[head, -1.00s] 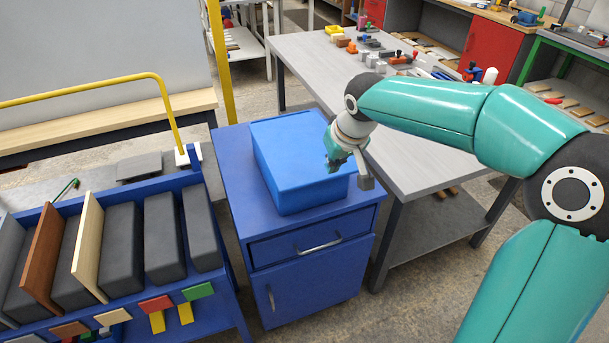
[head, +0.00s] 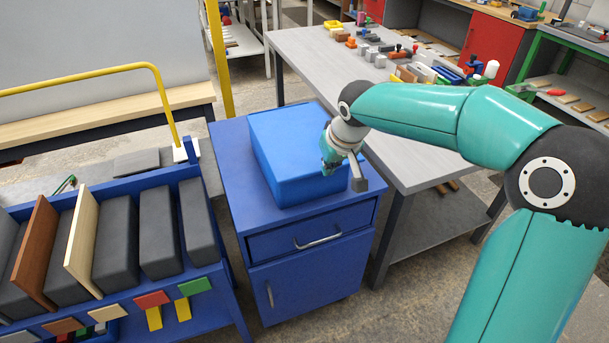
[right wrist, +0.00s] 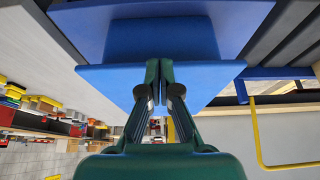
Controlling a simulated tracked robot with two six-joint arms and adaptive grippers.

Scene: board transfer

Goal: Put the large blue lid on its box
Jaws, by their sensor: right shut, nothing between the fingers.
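The large blue box (head: 310,188) stands on a blue cabinet, with the large blue lid (head: 290,135) lying flat on top. In the right wrist view the lid (right wrist: 110,80) looks like a wide slab against the narrower box body (right wrist: 160,38). My right gripper (head: 328,162) is at the right front edge of the lid, shut and empty. In the right wrist view its fingertips (right wrist: 160,70) are together, close to the lid's edge; I cannot tell whether they touch it. My left gripper is not in view.
The blue cabinet (head: 235,185) has a little bare top around the box. A blue rack (head: 215,275) with dark blocks and boards stands at the left. A grey table (head: 410,150) with small parts is at the right, under my right arm.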

